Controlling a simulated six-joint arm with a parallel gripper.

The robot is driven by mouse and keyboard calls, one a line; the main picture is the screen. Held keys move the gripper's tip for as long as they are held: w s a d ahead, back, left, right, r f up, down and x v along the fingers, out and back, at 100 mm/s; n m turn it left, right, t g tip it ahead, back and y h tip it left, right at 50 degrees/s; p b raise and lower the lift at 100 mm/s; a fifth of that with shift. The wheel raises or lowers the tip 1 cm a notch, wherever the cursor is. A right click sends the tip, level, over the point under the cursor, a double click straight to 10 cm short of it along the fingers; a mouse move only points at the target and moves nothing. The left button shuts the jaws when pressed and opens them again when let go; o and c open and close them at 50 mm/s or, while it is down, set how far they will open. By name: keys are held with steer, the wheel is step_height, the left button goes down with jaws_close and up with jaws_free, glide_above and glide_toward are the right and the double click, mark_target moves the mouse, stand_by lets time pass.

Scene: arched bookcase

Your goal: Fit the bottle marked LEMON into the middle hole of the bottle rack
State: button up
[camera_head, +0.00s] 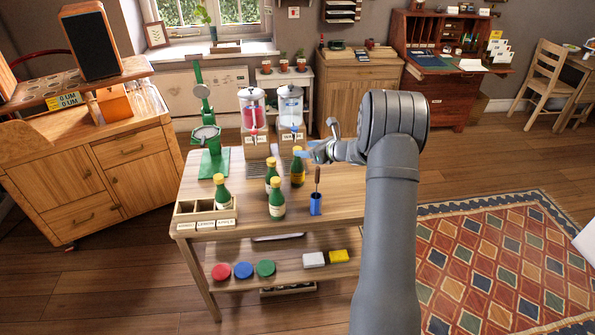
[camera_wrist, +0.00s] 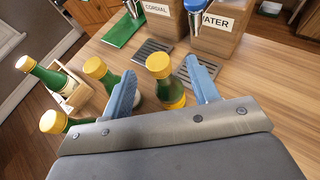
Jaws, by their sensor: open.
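Three green bottles with yellow caps stand on the table: a rear one (camera_head: 270,172), a front one (camera_head: 277,203) and a right one with a yellow band (camera_head: 297,172). I cannot read which is marked LEMON. The bottle rack (camera_head: 180,220) sits at the table's front left corner, with labels on its front. Another green bottle (camera_head: 221,194) stands in its right hole; the middle and left holes look empty. My gripper (camera_wrist: 163,88) is open. In the wrist view the yellow-banded bottle (camera_wrist: 172,95) shows between and beyond its fingers, not gripped.
A blue cup with a stick (camera_head: 315,205) stands right of the front bottle. Cordial and water dispensers (camera_head: 290,108) are behind the bottles, with drip grates before them. A green press (camera_head: 212,160) stands at the back left. Table space between rack and bottles is narrow.

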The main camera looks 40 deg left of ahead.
mark_target(297, 148)
steer(key=shift+f+x, duration=0.2)
steer(key=shift+x, duration=1.15)
steer(key=shift+f+x, duration=0.2)
steer(key=shift+x, duration=1.15)
steer(key=shift+s+d, duration=0.15)
steer(key=shift+d, duration=0.05)
jaws_close()
